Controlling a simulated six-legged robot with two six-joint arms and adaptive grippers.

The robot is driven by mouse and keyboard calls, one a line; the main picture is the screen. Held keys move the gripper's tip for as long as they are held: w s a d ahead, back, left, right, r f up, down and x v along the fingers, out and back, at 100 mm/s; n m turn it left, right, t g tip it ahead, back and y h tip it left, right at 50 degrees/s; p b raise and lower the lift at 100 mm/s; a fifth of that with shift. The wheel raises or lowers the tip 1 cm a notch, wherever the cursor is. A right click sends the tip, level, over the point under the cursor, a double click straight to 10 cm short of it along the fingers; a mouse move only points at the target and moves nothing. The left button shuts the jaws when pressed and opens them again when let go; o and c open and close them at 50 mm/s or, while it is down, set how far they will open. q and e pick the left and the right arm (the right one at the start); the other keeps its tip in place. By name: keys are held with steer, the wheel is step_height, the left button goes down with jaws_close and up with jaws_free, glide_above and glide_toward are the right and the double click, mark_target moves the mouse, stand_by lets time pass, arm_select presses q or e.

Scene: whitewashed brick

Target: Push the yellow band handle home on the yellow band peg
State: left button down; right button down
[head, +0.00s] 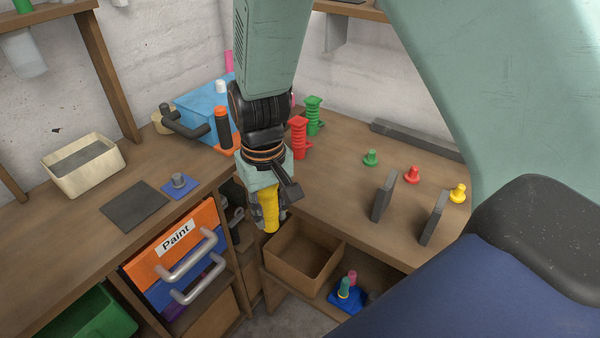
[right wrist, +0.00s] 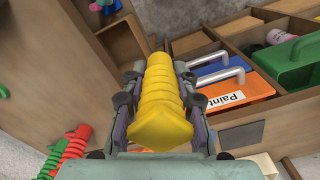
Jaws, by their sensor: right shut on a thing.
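My right gripper (head: 268,208) is shut on the yellow handle (head: 271,217), a ribbed grip that hangs below the jaws in the head view. In the right wrist view the handle (right wrist: 160,95) lies between both fingers, its wide end toward the camera. The yellow peg (head: 458,193) stands upright on a round base at the right of the bench, behind two dark upright plates. The handle is well left of the peg and apart from it. My left gripper is not in view.
Green (head: 370,157) and red (head: 412,174) pegs stand empty left of the yellow one. Dark upright plates (head: 384,196) (head: 433,218) stand in front of them. Red (head: 299,137) and green (head: 313,116) handles stand at the back. An open wooden box (head: 330,280) is below the bench edge.

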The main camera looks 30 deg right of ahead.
steer(key=w+d+r+m+p, duration=0.3)
steer(key=w+d+r+p, duration=0.4)
steer(key=d+p, duration=0.3)
steer(key=shift+w+d+r, duration=0.3)
steer(key=shift+w+d, duration=0.05)
steer(key=shift+d, duration=0.6)
steer(key=shift+a, duration=0.1)
steer(key=shift+s, duration=0.1)
